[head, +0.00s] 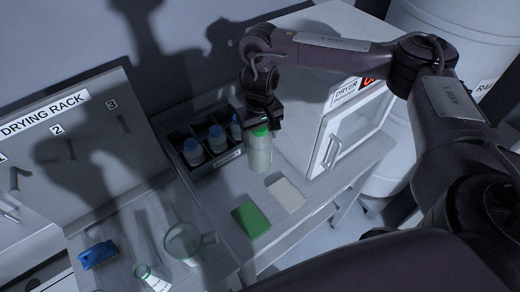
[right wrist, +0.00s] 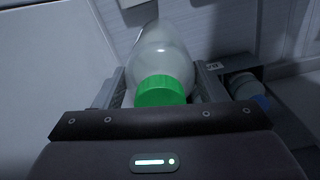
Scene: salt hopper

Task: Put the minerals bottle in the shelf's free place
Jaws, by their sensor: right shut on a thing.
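The bottle (head: 259,155) with a green cap is pale and translucent; no name on it can be read. My right gripper (head: 262,118) is shut on it near the cap and holds it roughly upright, in front of the dryer. In the right wrist view the green cap (right wrist: 160,90) and clear body (right wrist: 163,55) sit between the two fingers. The dark shelf (head: 184,132) with compartments stands just left of the bottle and holds blue-capped bottles (head: 217,138). Its right end is partly hidden by my gripper, and I cannot tell which place is free. My left gripper is not in view.
A green pad (head: 251,219) and a white pad (head: 286,194) lie on the counter before the bottle. The white dryer (head: 357,133) stands close on the right. Glassware (head: 186,241) and a blue brush (head: 97,254) are at front left, below the drying rack (head: 60,150).

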